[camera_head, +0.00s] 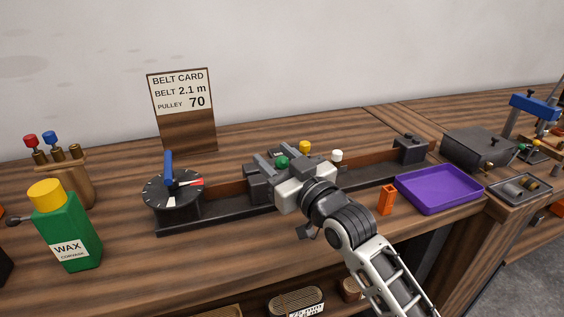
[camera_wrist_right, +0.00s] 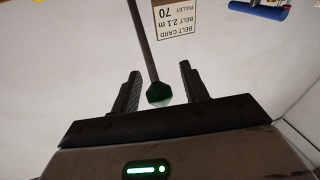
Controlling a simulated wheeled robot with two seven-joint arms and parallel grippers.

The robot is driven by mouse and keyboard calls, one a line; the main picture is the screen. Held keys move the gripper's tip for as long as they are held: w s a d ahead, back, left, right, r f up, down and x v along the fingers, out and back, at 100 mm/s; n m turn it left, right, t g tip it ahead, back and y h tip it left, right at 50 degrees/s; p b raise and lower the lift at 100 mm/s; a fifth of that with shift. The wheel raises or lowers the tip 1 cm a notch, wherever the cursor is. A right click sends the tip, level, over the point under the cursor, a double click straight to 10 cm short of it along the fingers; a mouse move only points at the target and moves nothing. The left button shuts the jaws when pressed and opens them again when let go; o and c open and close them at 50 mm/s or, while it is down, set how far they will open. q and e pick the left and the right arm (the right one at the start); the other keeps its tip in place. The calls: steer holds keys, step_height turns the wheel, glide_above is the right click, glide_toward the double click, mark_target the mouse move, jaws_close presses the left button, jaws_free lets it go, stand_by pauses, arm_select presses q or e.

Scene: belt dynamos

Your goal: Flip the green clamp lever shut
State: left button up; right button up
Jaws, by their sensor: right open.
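The green clamp lever's round knob (camera_head: 282,162) shows above the dark belt rig (camera_head: 222,215) in the head view, at my right gripper (camera_head: 276,157). In the right wrist view the green knob (camera_wrist_right: 159,94) sits at the end of a thin dark rod (camera_wrist_right: 142,40). The knob lies between the two open fingers of my right gripper (camera_wrist_right: 159,70), with a visible gap to the right finger; contact with the left one is unclear. The lever's base is hidden behind my gripper in the head view. My left gripper is not in view.
A yellow knob (camera_head: 305,147) and a white knob (camera_head: 338,155) stand close by my right gripper. A dial with a blue handle (camera_head: 168,168) is at the rig's left end. An orange block (camera_head: 386,200) and a purple tray (camera_head: 440,202) lie right of my arm.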

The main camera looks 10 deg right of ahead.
steer(key=b+v, duration=0.2)
steer(key=v, duration=1.4)
steer(key=shift+a, duration=0.1)
steer(key=s+f+m+g+h, duration=0.1)
steer(key=s+f, duration=0.3)
steer(key=f, duration=0.5)
steer(key=s+d+f+m+g+h, duration=0.1)
steer(key=s+f+g+h, duration=0.2)
steer(key=f, duration=0.7)
steer(key=s+d+f+m+g+h, duration=0.1)
steer(key=s+f, duration=0.4)
steer(key=f, duration=0.5)
steer(key=shift+s+d+m+g+h, duration=0.2)
steer(key=shift+d+m+g+h, duration=0.05)
steer(key=shift+m+g+h, duration=0.4)
